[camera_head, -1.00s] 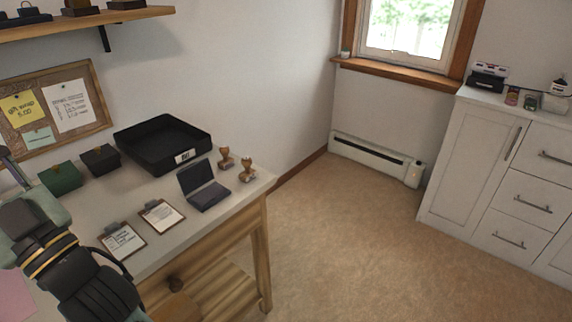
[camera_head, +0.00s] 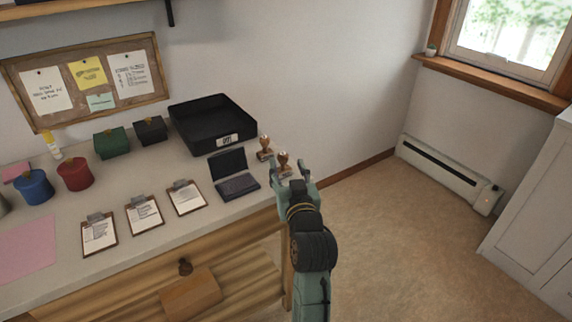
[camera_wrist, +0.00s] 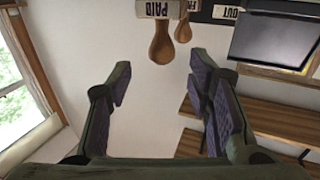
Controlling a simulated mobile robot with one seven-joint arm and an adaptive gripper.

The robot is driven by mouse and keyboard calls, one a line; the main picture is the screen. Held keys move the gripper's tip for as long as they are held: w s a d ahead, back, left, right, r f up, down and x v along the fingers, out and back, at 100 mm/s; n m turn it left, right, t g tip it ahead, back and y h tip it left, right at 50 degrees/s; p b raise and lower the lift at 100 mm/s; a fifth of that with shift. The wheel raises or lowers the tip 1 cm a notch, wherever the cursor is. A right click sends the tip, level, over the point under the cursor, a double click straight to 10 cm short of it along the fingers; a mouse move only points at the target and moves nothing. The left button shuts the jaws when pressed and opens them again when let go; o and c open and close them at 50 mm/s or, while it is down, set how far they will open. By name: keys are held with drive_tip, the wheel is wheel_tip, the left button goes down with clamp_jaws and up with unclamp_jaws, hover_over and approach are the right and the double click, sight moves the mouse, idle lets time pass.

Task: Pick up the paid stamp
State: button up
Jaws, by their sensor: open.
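The paid stamp (camera_head: 284,161) has a brown wooden handle and stands at the right end of the desk. In the wrist view the paid stamp (camera_wrist: 162,44) shows its "PAID" label at the top edge, with its handle pointing down in the picture. My gripper (camera_head: 291,172) is open and empty, close to this stamp at the desk's right edge. In the wrist view the fingers of my gripper (camera_wrist: 160,72) are spread wide, with the handle's end between and beyond them. I cannot tell the exact gap to the handle.
A second stamp (camera_head: 264,149) stands just left of the paid stamp; it shows partly in the wrist view (camera_wrist: 184,29). A black tray (camera_head: 191,141), an open black case (camera_head: 236,185) and several clipboards lie further left. The floor to the right is clear.

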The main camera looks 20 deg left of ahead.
sight(283, 158)
drive_tip(key=p+x, duration=0.2)
drive_tip(key=x, duration=0.3)
drive_tip(key=shift+a, duration=0.1)
drive_tip(key=shift+w+a+f, duration=0.1)
drive_tip(key=shift+w+a, duration=0.1)
drive_tip(key=shift+w, duration=0.2)
drive_tip(key=shift+c, duration=0.6)
clamp_jaws()
